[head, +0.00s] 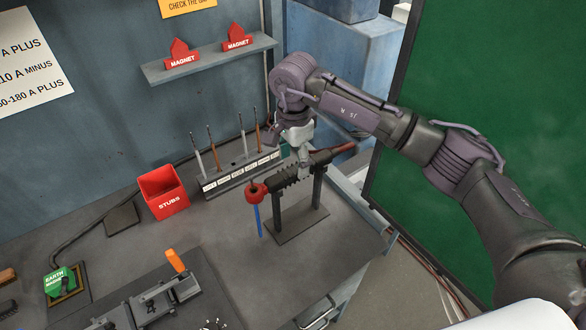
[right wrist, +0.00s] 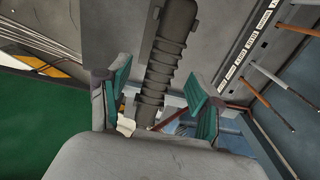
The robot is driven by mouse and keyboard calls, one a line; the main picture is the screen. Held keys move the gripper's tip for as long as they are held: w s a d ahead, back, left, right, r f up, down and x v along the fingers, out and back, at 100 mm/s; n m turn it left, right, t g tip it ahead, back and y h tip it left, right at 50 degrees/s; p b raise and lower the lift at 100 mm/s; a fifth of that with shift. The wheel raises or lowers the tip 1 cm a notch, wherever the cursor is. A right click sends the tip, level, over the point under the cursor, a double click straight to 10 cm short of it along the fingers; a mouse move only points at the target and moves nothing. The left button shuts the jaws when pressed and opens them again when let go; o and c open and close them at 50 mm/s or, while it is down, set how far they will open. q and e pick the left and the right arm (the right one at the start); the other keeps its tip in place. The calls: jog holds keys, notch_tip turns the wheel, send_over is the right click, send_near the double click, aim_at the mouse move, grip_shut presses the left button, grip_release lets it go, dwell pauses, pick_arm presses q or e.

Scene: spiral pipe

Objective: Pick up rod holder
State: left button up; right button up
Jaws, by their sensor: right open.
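A dark, ribbed bar that looks like the rod holder (head: 292,176) lies across a grey metal stand (head: 318,212) on the workbench. Its left end meets a red round piece (head: 257,191) with a blue rod hanging down; its right end is reddish brown. My right gripper (head: 302,157) is just above the middle of the bar. In the right wrist view, its green-padded fingers (right wrist: 160,98) are open on either side of the ribbed bar (right wrist: 163,65), with gaps on both sides. Contact cannot be told. My left gripper is not in view.
A labelled rack (head: 240,173) of upright rods stands behind the stand. A red STUBS box (head: 165,196) sits to the left. A shelf (head: 212,58) with red magnets is on the wall. A green screen (head: 490,70) is at the right.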

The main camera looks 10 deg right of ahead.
aim_at(292, 168)
notch_tip(292, 168, down, 3)
jog(key=shift+w+f+p, duration=0.15)
jog(key=shift+p, duration=0.85)
jog(key=shift+f, duration=0.35)
jog(key=shift+r, duration=0.1)
grip_shut()
jog(key=shift+w+a+r+b, duration=0.1)
jog(key=shift+w+r+b, duration=0.05)
jog(key=shift+r+b, duration=0.15)
notch_tip(292, 168, up, 8)
jog(key=b, duration=0.4)
jog(key=shift+r, duration=0.1)
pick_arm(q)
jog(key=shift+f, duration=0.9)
pick_arm(e)
jog(key=shift+r, duration=0.6)
